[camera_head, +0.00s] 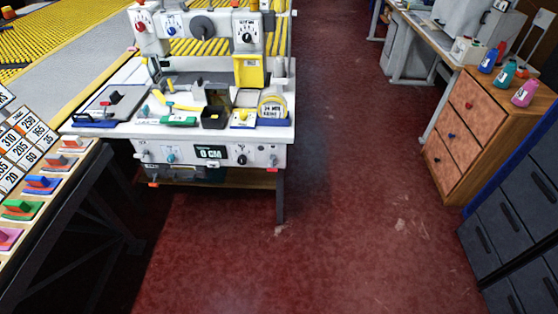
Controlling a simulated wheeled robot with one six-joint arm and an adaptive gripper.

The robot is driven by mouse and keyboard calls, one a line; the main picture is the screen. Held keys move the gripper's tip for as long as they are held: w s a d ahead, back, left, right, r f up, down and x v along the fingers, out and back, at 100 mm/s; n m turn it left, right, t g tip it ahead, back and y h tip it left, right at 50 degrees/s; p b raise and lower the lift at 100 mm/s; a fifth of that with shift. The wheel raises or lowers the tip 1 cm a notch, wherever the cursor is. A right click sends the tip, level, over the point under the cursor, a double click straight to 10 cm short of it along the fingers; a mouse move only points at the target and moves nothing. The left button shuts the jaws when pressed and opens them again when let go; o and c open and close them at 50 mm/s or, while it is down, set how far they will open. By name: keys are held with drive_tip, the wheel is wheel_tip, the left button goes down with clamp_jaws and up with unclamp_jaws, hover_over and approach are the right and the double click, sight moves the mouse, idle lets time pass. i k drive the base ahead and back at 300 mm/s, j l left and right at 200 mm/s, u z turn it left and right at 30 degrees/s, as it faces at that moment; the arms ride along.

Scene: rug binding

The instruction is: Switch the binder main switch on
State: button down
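The binder (190,68), a white machine on a bench, stands at the upper left of the head view. Its upper panel has a red knob (140,27), a blue knob (171,30), a large dark grey round part (202,27) and a black pointer dial (247,38). The bench's white front panel has a dark display (209,153) reading 0 CM and several small knobs, one teal (170,158) and one black (241,159). No main switch label is readable, so I cannot tell which control it is. My gripper is not in view.
A table with number cards and coloured blocks (41,182) runs along the left edge. A wooden drawer cabinet (470,130) with coloured bottles and dark drawers (510,240) stand at the right. Red floor (350,200) between them is clear.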

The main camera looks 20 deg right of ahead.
sight(273, 158)
drive_tip(key=k+j+z, duration=0.1)
drive_tip(key=k+j, duration=0.25)
drive_tip(key=k, duration=0.15)
drive_tip(key=i+l+u, duration=0.1)
drive_tip(key=u, duration=0.25)
drive_tip(key=i+l+u, duration=0.1)
drive_tip(key=u, duration=0.25)
drive_tip(key=i+l+u, duration=0.15)
drive_tip(key=l, duration=0.3)
drive_tip(key=i+l+u, duration=0.15)
drive_tip(key=l, duration=0.3)
drive_tip(key=i+l+u, duration=0.15)
drive_tip(key=l, duration=0.35)
drive_tip(key=i+l+u, duration=0.1)
drive_tip(key=l, duration=0.4)
drive_tip(key=i+l, duration=0.1)
drive_tip(key=l, duration=0.35)
drive_tip(key=i+l, duration=0.1)
drive_tip(key=l, duration=0.85)
drive_tip(key=i+l, duration=0.15)
drive_tip(key=l, duration=0.3)
drive_tip(key=u, duration=0.05)
